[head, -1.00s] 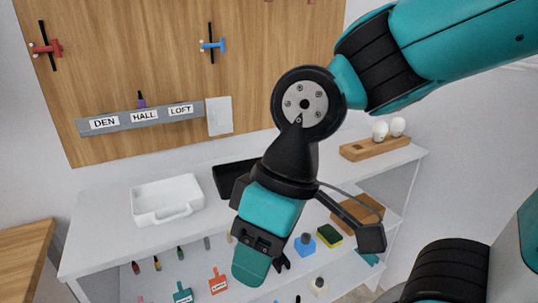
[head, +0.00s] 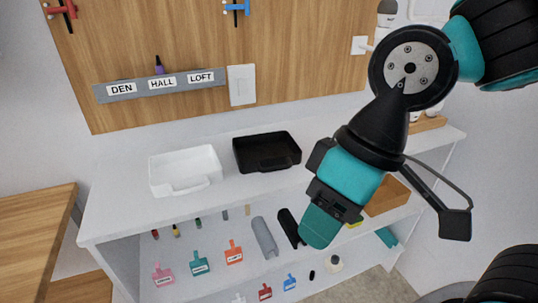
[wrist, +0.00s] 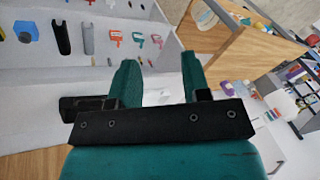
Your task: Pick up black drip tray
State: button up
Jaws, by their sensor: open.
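The black drip tray (head: 268,153) sits on the white bench top, just right of a white tray, with its dark inside facing up. My gripper (head: 318,228) is in front of the bench, to the right of and lower in the picture than the black tray, and apart from it. In the wrist view my gripper (wrist: 163,80) shows two teal fingers spread apart with nothing between them.
A white tray (head: 185,170) stands left of the black one. The shelf below holds several coloured tags, a grey cylinder (head: 264,237) and a black cylinder (head: 290,226). A labelled grey rail (head: 160,85) is on the wooden back panel. A wooden table (head: 35,225) stands at left.

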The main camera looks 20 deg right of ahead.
aim_at(275, 150)
jog(key=z, duration=0.8)
jog(key=i, duration=0.4)
jog(key=u, duration=1.5)
